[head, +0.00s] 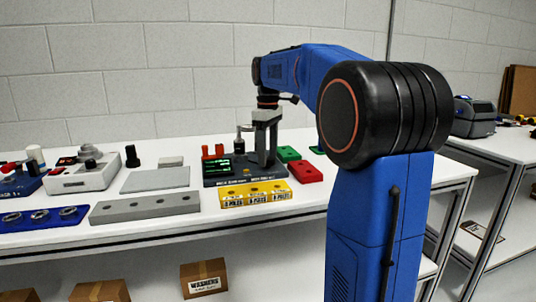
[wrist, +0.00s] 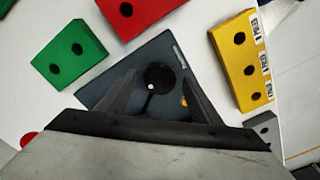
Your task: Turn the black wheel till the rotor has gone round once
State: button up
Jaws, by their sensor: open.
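The black wheel (wrist: 161,77) shows in the wrist view as a dark round top with a small white dot near its lower left edge. It sits on the dark servo encoder base (wrist: 115,88). My gripper (wrist: 158,85) points down over it, with one finger to each side; the fingers look open, and contact with the wheel cannot be made out. In the head view the base (head: 213,181) stands on the bench with green readout marks, and my gripper (head: 264,150) is above its right part. The wheel is hidden there, and I cannot single out the rotor.
A yellow block (head: 255,194) lies in front of the base. Red (head: 306,172) and green (head: 288,154) blocks lie to its right. A grey plate (head: 145,207) and a grey unit (head: 85,175) are to the left.

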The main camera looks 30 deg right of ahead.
jog(key=shift+f, duration=0.15)
jog(key=c, duration=1.1)
jog(key=shift+o, duration=0.2)
jog(key=shift+m, duration=0.3)
jog(key=m, duration=0.3)
jog(key=shift+m, duration=0.4)
jog(key=m, duration=0.3)
jog(key=shift+m, duration=0.3)
jog(key=m, duration=1.3)
